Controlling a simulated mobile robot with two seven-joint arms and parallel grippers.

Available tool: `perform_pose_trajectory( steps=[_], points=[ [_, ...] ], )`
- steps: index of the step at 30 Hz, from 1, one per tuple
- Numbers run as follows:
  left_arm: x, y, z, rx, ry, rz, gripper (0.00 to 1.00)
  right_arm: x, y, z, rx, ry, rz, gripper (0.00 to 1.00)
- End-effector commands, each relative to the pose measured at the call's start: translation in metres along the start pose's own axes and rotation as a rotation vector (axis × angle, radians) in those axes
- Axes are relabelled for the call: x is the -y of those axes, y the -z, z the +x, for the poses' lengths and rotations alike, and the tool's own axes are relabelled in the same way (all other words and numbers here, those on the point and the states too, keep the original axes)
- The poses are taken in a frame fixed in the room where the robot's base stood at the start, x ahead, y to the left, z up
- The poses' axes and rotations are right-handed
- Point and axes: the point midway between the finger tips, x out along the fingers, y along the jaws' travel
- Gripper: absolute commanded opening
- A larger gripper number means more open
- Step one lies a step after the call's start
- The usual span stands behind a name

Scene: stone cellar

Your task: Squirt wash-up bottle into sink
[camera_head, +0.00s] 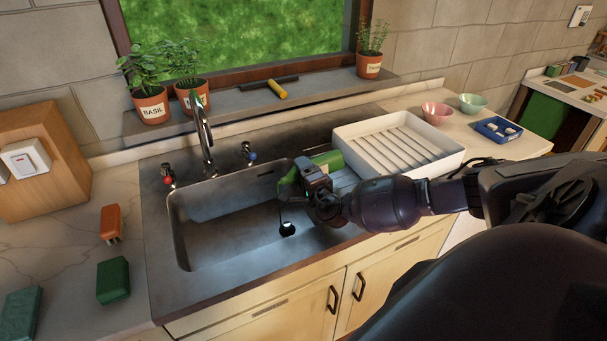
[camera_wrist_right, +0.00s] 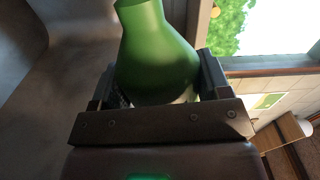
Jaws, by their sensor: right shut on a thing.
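A green wash-up bottle (camera_head: 322,162) is held over the right side of the metal sink (camera_head: 215,246) in the head view. My right gripper (camera_head: 308,177) is shut on it. The bottle lies tilted, not upright, with its green end toward the left. In the right wrist view the green bottle (camera_wrist_right: 156,55) sits between the two fingers of my right gripper (camera_wrist_right: 155,88). Its tip is cut off by the top of that picture. A black plug (camera_head: 287,229) shows in the sink basin, below the gripper. My left gripper is not in view.
The tap (camera_head: 204,135) rises behind the basin. A white draining tray (camera_head: 440,150) stands right of the sink. An orange brush (camera_head: 110,222) and a green block (camera_head: 113,280) lie on the left counter. Plant pots (camera_head: 151,106) stand on the sill.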

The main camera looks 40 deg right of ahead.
Motion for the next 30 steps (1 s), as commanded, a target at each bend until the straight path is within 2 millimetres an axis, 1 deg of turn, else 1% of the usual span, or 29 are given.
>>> perform_pose_trajectory(
  steps=[3,5,14,21,30],
  points=[
    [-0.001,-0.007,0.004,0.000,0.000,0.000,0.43,-0.008,0.000,-0.001,-0.001,0.000,0.058,0.35],
    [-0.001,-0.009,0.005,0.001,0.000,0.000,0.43,-0.010,0.000,-0.001,-0.001,0.000,0.086,0.35],
    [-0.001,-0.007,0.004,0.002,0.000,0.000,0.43,-0.006,0.000,0.000,-0.001,0.001,0.100,0.35],
    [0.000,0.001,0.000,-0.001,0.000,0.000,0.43,0.007,0.001,0.000,0.001,0.001,0.196,0.35],
    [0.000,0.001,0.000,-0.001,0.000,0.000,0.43,0.007,0.001,0.000,0.000,0.001,0.209,0.35]
  ],
)
